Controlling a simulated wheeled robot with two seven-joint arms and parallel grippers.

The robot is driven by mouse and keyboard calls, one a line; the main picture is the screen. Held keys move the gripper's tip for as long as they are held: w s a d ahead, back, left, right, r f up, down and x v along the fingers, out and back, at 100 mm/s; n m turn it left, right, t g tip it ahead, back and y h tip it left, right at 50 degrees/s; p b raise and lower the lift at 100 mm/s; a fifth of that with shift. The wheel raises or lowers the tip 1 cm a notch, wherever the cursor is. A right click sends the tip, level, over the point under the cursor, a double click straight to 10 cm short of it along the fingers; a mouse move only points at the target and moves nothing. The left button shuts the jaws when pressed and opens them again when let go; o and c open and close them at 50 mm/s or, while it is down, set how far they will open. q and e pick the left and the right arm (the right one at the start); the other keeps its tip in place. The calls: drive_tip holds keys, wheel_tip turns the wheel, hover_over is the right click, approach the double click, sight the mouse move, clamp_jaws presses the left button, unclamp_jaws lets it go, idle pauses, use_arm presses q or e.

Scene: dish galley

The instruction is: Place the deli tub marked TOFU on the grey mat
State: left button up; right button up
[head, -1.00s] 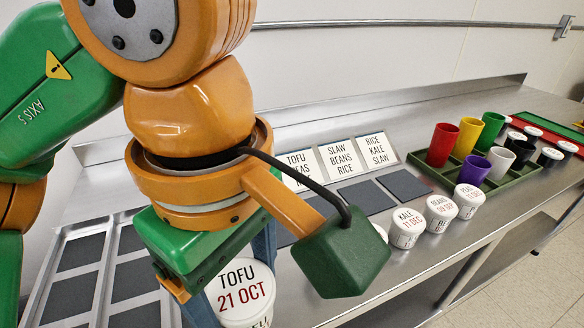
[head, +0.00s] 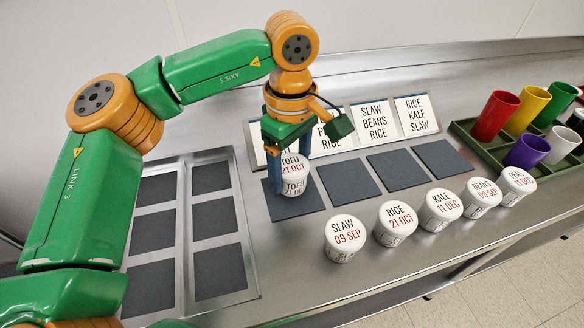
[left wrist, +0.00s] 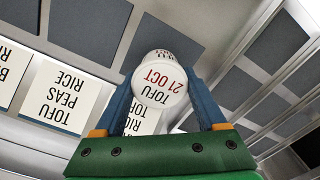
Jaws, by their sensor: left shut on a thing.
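The white deli tub (head: 295,178) marked TOFU 21 OCT is upright between the fingers of my left gripper (head: 289,170). In the left wrist view the tub lid (left wrist: 160,84) shows between the two blue fingers (left wrist: 160,96), which are shut on it. The tub is at the leftmost grey mat (head: 302,208) of the row, over its back part. I cannot tell whether its base touches the mat. My right gripper is not in view.
Label cards (head: 374,122) stand behind the mats. Tubs marked SLAW (head: 345,238), RICE (head: 396,222), KALE, BEANS and PEAS stand in front. A metal tray (head: 183,160) with grey pads lies left. A green rack (head: 470,143) of coloured cups is right. Three other mats (head: 398,168) are bare.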

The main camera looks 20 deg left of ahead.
sight(291, 165)
use_arm(q)
drive_tip(key=shift+s+f, duration=0.1)
drive_tip(key=shift+f, duration=0.95)
drive_tip(key=o, duration=1.4)
drive_tip(key=shift+r, duration=0.35)
wheel_tip(291, 165, up, 12)
drive_tip(key=shift+d+f+p, duration=0.1)
drive_tip(key=shift+p, duration=1.05)
